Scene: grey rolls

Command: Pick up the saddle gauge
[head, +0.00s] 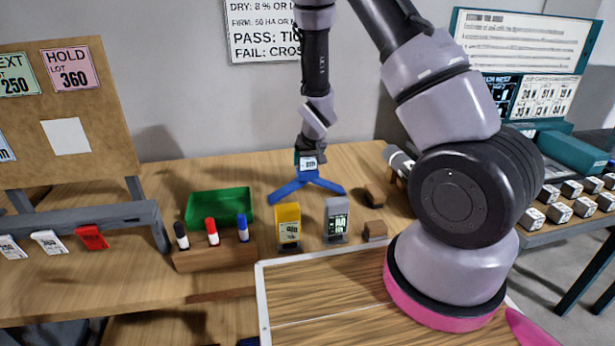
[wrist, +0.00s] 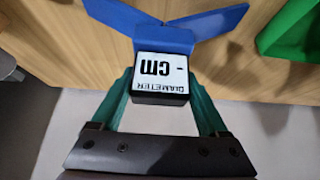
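The saddle gauge shows in the head view as a blue forked base (head: 307,184) with a small display on top, standing on the wooden table near its back edge. In the wrist view its blue arms (wrist: 208,22) spread to both sides behind a black housing with a white face (wrist: 161,72) reading "DIAMETER - cm". My gripper (head: 308,158) is right at the display housing, from above and behind. In the wrist view its two teal fingers (wrist: 161,88) lie on either side of the housing, with their tips close against it. Whether they press on it I cannot tell.
A green tray (head: 220,207) and a wooden block with markers (head: 215,253) stand left of the gauge. A yellow device (head: 288,226) and a grey device (head: 336,219) stand in front. Small wooden blocks (head: 374,194) lie to the right. A wall (head: 180,80) rises behind.

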